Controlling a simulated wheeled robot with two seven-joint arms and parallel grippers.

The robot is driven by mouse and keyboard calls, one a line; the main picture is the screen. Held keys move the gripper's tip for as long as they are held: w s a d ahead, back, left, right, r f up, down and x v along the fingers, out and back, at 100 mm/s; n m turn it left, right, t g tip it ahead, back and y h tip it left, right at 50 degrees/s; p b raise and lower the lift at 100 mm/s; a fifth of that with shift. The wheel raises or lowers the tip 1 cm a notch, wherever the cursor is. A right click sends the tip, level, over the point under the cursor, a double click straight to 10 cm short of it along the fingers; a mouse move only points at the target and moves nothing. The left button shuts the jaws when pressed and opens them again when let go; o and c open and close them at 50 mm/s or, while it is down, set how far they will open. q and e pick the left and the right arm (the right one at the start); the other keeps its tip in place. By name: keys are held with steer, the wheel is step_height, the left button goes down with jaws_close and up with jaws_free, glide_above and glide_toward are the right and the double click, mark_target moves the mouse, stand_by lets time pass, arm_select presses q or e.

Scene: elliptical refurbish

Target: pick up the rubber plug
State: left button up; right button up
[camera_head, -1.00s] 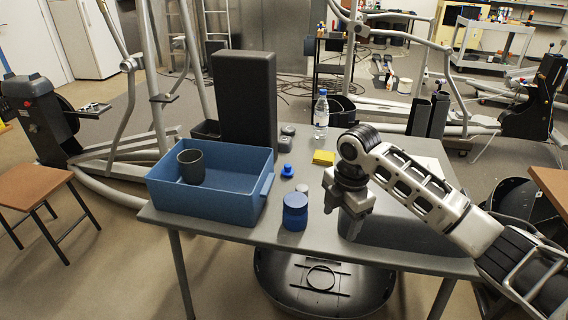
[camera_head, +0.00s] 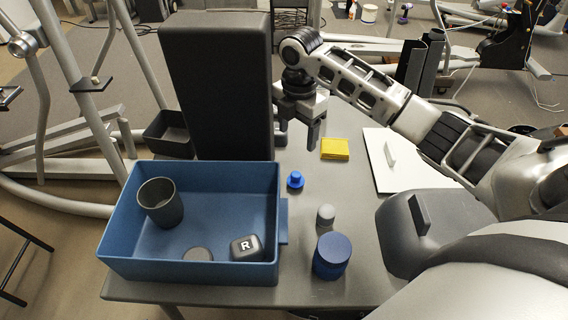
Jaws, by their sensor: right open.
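A small blue stepped piece (camera_head: 295,180) stands on the table right of the blue bin, and a small grey cylinder (camera_head: 325,214) stands nearer to me. I cannot tell for sure which small piece is the rubber plug. My right gripper (camera_head: 299,136) is open and empty, with its fingers pointing down. In the picture it is above and beyond the blue piece, beside the tall dark block. It partly hides a small grey piece (camera_head: 280,139) at the block's foot. My left gripper is not in view.
The blue bin (camera_head: 283,222) holds a dark cup (camera_head: 160,203), a grey disc and a black piece marked R (camera_head: 246,246). The tall dark block (camera_head: 215,85) stands behind it. A blue jar (camera_head: 332,256), yellow pad (camera_head: 335,149), white board (camera_head: 382,175) and grey housing (camera_head: 415,235) are also around.

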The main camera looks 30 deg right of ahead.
step_height(320, 180, down, 4)
glide_above(296, 174)
step_height(296, 174, down, 4)
steer(key=shift+f, duration=1.1)
step_height(296, 174, down, 4)
steer(key=shift+f, duration=0.2)
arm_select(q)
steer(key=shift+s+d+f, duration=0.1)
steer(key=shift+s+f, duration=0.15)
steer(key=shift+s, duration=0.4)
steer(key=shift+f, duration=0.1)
arm_select(e)
steer(key=shift+c, duration=0.3)
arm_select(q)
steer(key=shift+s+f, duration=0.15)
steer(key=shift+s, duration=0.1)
arm_select(e)
steer(key=c, duration=1)
